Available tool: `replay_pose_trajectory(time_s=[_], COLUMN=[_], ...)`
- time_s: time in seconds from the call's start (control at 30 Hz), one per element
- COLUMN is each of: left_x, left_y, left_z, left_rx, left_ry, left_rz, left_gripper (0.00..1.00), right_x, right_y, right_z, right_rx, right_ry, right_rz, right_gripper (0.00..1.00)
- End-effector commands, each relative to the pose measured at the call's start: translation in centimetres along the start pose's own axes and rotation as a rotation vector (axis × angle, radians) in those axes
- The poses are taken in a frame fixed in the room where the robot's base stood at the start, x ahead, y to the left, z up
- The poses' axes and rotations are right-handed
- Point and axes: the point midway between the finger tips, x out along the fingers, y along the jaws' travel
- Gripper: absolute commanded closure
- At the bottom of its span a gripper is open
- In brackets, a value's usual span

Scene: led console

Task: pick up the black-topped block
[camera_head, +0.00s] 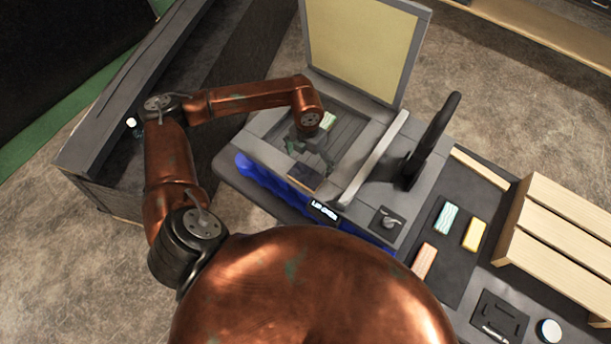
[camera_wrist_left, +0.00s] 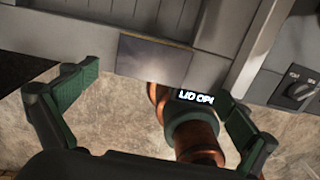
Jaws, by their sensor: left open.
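The black-topped block (camera_head: 303,177) lies at the front edge of the open console bay, with a thin wood-coloured edge. In the left wrist view the block (camera_wrist_left: 155,58) shows as a dark, slightly shiny rectangle above the gap between my fingers. My left gripper (camera_head: 309,156) is open and empty over the bay, just behind the block in the head view. Its two green-black fingers (camera_wrist_left: 156,84) are spread wider than the block, and I see no contact. My right gripper is not in view.
A tall black handle (camera_head: 432,140) rises at right. The display (camera_head: 324,211) reads "LID OPEN". Teal (camera_head: 447,218), yellow (camera_head: 474,233) and orange (camera_head: 424,260) blocks lie near a wooden rack (camera_head: 560,225).

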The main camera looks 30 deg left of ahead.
Motion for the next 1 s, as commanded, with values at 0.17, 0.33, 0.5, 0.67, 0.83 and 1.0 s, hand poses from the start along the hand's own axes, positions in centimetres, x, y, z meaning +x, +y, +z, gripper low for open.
replay_pose_trajectory(time_s=[0.17,0.33,0.5,0.67,0.83,1.0], left_x=[1.2,2.9,5.2,7.2,7.7,7.7], left_y=[1.2,1.1,0.9,1.0,1.0,1.0], left_z=[-0.1,-0.3,-0.8,-0.7,-0.7,-0.7], left_rx=[-0.011,-0.009,-0.008,-0.009,-0.008,-0.008], left_ry=[0.01,0.01,0.01,0.008,0.007,0.007], left_rz=[0.039,0.036,0.033,0.033,0.034,0.034], left_gripper=[0.0,0.0,0.0,0.0,0.0,0.04], right_x=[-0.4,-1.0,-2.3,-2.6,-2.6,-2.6], right_y=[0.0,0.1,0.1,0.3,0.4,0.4], right_z=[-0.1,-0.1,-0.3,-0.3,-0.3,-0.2], right_rx=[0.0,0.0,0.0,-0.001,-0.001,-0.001], right_ry=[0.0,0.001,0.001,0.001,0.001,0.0], right_rz=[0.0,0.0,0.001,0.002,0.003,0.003], right_gripper=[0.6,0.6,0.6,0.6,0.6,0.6])
